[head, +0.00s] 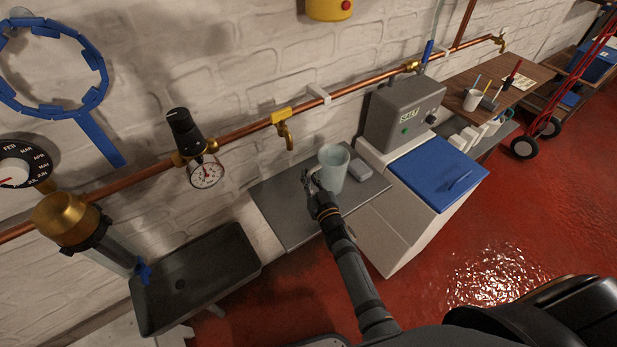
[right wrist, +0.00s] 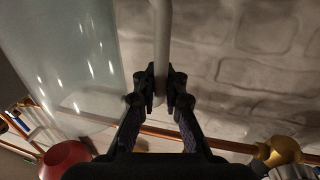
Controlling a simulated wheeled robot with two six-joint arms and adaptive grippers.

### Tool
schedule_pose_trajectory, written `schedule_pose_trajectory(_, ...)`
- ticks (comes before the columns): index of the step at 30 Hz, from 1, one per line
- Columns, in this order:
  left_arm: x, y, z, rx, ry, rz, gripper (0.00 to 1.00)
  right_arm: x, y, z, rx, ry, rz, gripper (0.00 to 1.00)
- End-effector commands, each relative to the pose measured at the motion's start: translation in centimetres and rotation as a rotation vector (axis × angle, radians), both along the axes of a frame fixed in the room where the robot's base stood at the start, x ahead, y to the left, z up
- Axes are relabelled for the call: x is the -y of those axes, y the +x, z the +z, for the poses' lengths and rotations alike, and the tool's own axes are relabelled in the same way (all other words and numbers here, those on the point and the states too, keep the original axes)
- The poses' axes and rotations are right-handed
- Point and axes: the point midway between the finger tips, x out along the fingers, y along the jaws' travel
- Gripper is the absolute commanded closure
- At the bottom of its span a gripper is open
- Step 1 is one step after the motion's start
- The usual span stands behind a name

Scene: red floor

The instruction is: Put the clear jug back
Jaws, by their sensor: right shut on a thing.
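The clear jug (head: 334,168) is upright at the grey shelf (head: 290,222) below the copper pipe; I cannot tell whether its base touches the shelf. My right gripper (head: 312,186) is at the jug's left side. In the right wrist view, my right gripper (right wrist: 160,88) is shut on the jug's upright handle (right wrist: 161,40), and the clear wall of the jug (right wrist: 75,60) fills the left. My left gripper is not in view.
A brass tap (head: 287,136) sticks out above the shelf. A dark sink (head: 200,275) is left, and a grey machine (head: 403,113) stands right. The shelf's left part is bare.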

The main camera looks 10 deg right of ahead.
Motion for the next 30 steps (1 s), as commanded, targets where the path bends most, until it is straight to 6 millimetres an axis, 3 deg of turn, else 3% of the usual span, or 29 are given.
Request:
schedule_pose_trajectory(3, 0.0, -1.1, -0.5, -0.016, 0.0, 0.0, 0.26, 0.0, 0.0, -0.4, 0.001, 0.0, 0.0, 1.0)
schedule_pose_trajectory(4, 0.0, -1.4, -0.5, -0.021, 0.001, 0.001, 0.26, 0.0, 0.0, -0.4, 0.001, 0.0, 0.0, 0.91)
schedule_pose_trajectory(9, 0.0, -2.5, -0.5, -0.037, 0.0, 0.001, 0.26, 0.0, 0.0, -0.3, 0.001, -0.001, 0.0, 0.68)
schedule_pose_trajectory(20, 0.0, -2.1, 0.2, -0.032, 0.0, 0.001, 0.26, 0.0, 0.0, 0.5, 0.002, -0.001, 0.0, 0.67)
schedule_pose_trajectory(23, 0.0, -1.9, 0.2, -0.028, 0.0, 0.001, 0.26, 0.2, -1.6, 0.0, -0.003, 0.0, -0.001, 0.67)
schedule_pose_trajectory(30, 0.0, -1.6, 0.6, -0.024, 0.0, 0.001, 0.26, 1.0, -7.6, -0.1, -0.003, -0.001, 0.0, 0.67)
